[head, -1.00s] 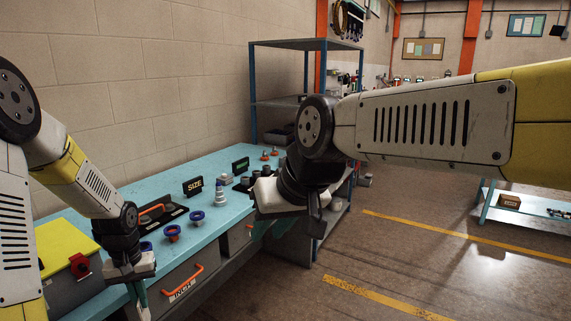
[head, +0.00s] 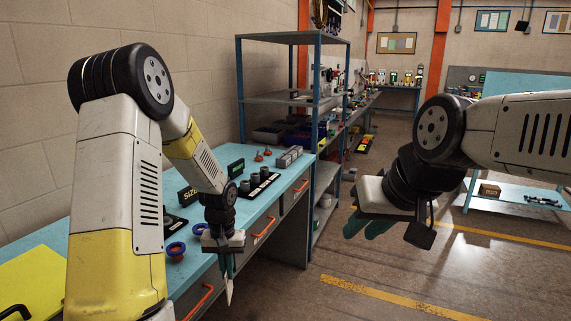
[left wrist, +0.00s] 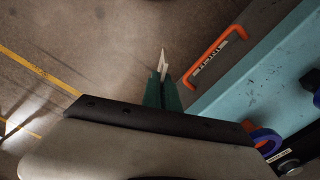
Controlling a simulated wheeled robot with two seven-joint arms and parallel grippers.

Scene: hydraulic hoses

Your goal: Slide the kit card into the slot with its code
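My left gripper (head: 228,268) points down beside the blue bench's front edge. Its green fingers are shut on a thin white card (head: 229,291), which hangs below the fingertips, nearly edge-on. The left wrist view also shows the card (left wrist: 163,62) between the green fingers (left wrist: 162,92), over the floor beside an orange drawer handle. Any code on the card cannot be read. My right gripper (head: 374,228) hangs over the open floor, away from the bench; its fingers are seen too obliquely to tell their opening. I cannot make out a coded slot in either view.
The blue bench (head: 215,265) holds a SIZE sign (head: 188,196), a second green sign (head: 236,168), blue-ringed fittings (head: 176,250) and grey parts (head: 289,157). Orange drawer handles (head: 264,228) stick out in front. A shelf rack (head: 292,38) stands beyond.

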